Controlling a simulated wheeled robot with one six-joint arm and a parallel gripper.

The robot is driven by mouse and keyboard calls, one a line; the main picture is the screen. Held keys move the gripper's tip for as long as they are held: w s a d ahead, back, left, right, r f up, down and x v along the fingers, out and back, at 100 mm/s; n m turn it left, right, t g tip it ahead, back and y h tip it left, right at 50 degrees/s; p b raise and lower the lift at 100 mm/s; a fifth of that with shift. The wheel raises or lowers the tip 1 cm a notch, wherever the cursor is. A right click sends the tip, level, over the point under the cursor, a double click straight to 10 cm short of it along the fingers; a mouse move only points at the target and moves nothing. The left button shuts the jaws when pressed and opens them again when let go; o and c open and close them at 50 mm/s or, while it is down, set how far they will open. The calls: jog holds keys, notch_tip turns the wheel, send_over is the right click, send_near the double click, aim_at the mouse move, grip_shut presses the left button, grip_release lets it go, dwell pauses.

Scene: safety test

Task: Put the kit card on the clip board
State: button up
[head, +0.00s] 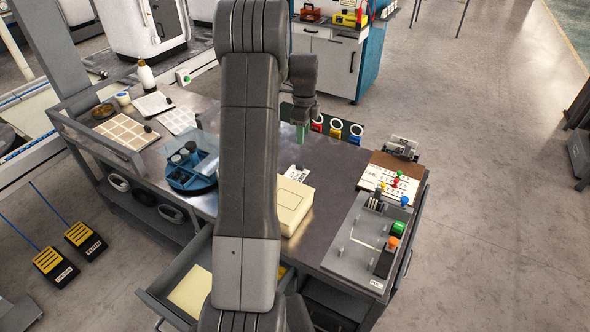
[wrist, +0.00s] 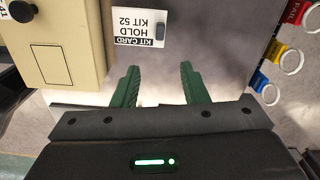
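The kit card (wrist: 136,22) is a small white card with a black printed band reading "KIT CARD HOLD KIT 52" and a dark grey tab at one side. It lies on the table beside a cream box; in the head view the card (head: 297,173) is partly seen behind that box. The clip board (head: 377,160) is brown with a metal clip, a printed white sheet and several coloured pins, at the table's right end. My gripper (wrist: 161,82) has its green fingers apart with nothing between them. In the head view my gripper (head: 301,132) is above the table's far side, apart from the card.
The cream box (head: 294,203) stands close to the card. Red, blue and yellow ring tags (head: 336,129) hang along the far edge. A grey panel (head: 362,246) with buttons lies in front of the clip board. A blue caddy (head: 192,170) stands left. The table between card and clip board is clear.

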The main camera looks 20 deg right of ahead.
jog(key=m, duration=0.2)
send_over(300, 164)
jog(key=s, duration=0.1)
jog(key=f, duration=0.8)
jog(key=shift+d, duration=0.25)
jog(key=shift+w+a+f+p, duration=0.15)
jog(key=shift+f+p, duration=0.1)
jog(key=shift+f, duration=0.7)
jog(key=shift+w+a+f+p, duration=0.1)
jog(key=shift+f+p, duration=0.1)
jog(key=shift+f, duration=0.7)
jog(key=shift+w+a+f+p, duration=0.15)
jog(key=shift+f+p, duration=0.1)
jog(key=shift+f, duration=0.7)
jog(key=shift+d, duration=0.1)
grip_shut()
